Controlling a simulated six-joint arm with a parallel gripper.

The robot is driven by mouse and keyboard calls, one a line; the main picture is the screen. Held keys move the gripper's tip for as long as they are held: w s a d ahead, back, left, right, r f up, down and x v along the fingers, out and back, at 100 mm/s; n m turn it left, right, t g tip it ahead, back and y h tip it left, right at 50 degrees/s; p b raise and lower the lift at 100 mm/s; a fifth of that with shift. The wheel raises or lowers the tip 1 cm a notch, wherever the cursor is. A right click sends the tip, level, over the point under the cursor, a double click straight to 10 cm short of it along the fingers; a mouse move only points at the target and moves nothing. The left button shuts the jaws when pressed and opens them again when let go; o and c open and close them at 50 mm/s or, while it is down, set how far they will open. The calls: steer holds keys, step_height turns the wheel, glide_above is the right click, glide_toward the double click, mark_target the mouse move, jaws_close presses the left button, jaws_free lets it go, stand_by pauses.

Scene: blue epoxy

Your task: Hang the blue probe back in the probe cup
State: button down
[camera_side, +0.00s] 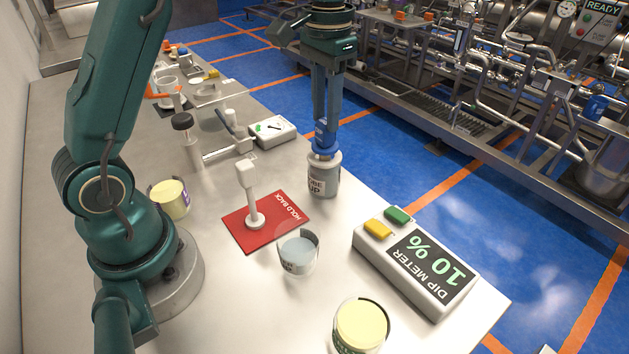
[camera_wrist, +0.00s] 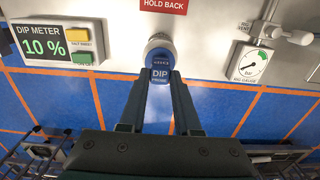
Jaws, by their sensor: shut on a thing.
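The blue probe (camera_side: 321,136) is upright, its lower part down at the mouth of the probe cup (camera_side: 323,181), a grey-white labelled cup. My gripper (camera_side: 323,122) is shut on the probe's blue head from above. In the wrist view the blue head, marked DIP PROBE (camera_wrist: 160,73), sits between the fingertips of my gripper (camera_wrist: 160,84), with the pale rim of the probe cup (camera_wrist: 160,41) behind it. The probe's lower end is hidden inside the cup, so I cannot tell how deep it sits.
The dip meter (camera_side: 417,262) reads 10 % at the front right. A clear beaker (camera_side: 298,252) and a red HOLD BACK mat (camera_side: 286,207) with a white upright tool (camera_side: 249,192) stand left of the cup. A yellow-filled can (camera_side: 360,326) is at the front. A white gauge (camera_side: 272,132) lies behind.

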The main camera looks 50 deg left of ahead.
steer(key=shift+f, duration=0.8)
steer(key=c, duration=0.5)
jaws_free()
steer(key=shift+c, duration=0.2)
steer(key=shift+r, duration=2.55)
steer(key=shift+w+r, duration=0.1)
steer(key=shift+r, duration=2.4)
